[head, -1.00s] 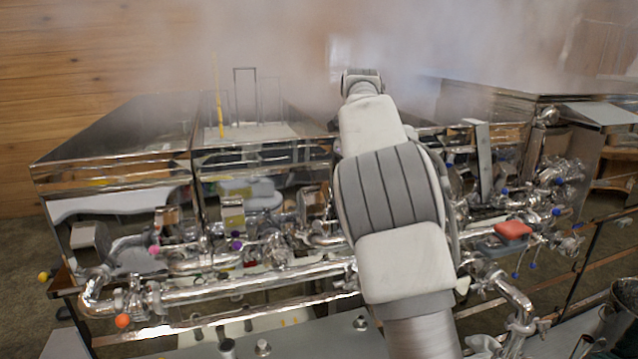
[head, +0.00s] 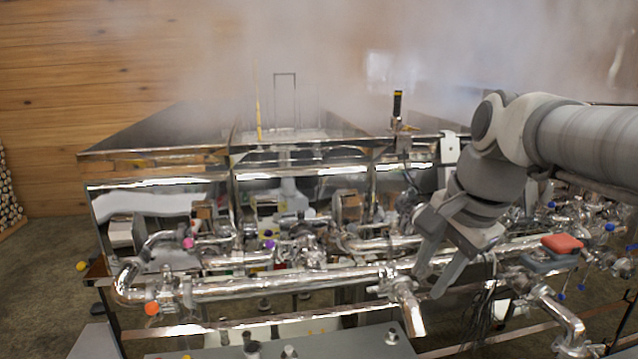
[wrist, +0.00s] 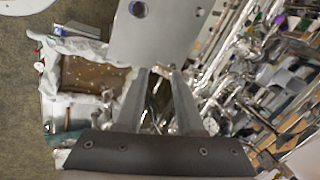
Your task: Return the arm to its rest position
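My arm (head: 590,140) reaches in from the right of the head view and bends down at the wrist. My gripper (head: 430,278) points down in front of the evaporator's pipes, near a metal valve and spout (head: 408,305). In the wrist view the two fingers (wrist: 157,78) stand apart with a gap between them. Nothing is held between them.
The shiny evaporator (head: 150,170) spans the view, with steam above its pans. Pipes with coloured knobs, such as an orange one (head: 152,308), run along its front. A red-topped block (head: 562,243) sits at the right. A box with brown contents (wrist: 90,80) shows in the wrist view.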

